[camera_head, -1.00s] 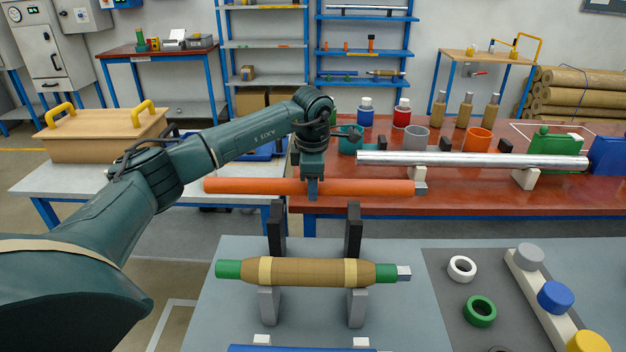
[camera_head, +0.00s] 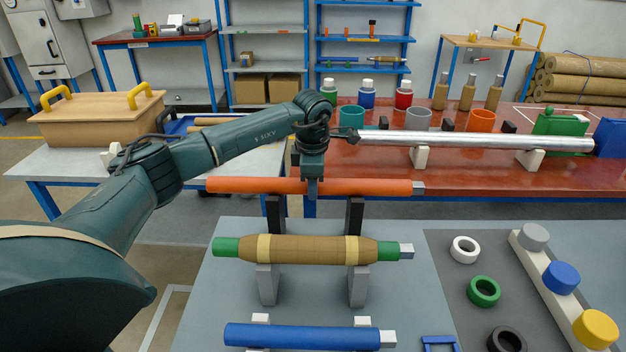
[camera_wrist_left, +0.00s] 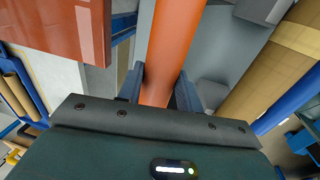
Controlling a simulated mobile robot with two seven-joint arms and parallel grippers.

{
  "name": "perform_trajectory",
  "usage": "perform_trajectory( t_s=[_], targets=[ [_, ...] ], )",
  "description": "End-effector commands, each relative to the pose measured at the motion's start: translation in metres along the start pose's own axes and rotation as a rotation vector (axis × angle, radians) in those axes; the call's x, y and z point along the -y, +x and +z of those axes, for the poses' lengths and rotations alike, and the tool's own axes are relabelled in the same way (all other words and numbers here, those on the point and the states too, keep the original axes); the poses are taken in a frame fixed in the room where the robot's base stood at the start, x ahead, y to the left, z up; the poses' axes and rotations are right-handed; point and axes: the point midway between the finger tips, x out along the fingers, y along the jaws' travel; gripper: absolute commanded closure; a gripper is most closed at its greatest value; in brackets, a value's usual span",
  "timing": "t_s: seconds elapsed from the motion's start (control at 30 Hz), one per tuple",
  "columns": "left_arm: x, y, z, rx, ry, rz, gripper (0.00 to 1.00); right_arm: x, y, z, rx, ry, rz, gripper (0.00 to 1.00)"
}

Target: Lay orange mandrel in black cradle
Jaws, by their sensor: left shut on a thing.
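The orange mandrel (camera_head: 370,187) is a long rod with a grey square tip at its right end. My left gripper (camera_head: 313,188) is shut on it near its middle and holds it level. In the left wrist view the mandrel (camera_wrist_left: 174,45) runs between the two fingers. The black cradle (camera_head: 355,217) has two dark uprights, the other one being on the left (camera_head: 276,217). In the head view the mandrel crosses just over their tops; I cannot tell whether it touches them. My right gripper is not in view.
A brown-wrapped mandrel with green ends (camera_head: 310,249) lies on grey supports in front of the black cradle. A blue mandrel (camera_head: 300,335) lies nearer on white supports. A silver bar (camera_head: 470,141) rests on the red bench behind. Coloured rings (camera_head: 484,291) lie at right.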

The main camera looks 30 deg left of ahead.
Motion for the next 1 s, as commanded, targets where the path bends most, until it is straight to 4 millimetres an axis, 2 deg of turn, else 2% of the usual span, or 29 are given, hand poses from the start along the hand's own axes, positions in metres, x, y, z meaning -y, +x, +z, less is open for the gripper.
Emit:
perform_trajectory(
  t_s=[0.37, 0.93, 0.97, 1.0],
  targets=[
    [-0.0009, -0.0017, 0.0007, 0.003, 0.000, 0.003, 1.00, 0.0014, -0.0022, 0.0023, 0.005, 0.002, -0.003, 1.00],
    [0.0003, 0.0059, 0.0005, 0.002, 0.000, 0.003, 1.00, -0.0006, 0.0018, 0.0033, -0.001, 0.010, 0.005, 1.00],
    [0.0002, 0.0052, 0.0006, 0.003, 0.000, 0.003, 0.62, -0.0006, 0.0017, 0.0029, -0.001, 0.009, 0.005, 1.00],
    [0.0002, 0.0052, 0.0006, 0.003, 0.000, 0.003, 0.59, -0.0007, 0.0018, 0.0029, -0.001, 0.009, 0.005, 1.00]
  ],
)
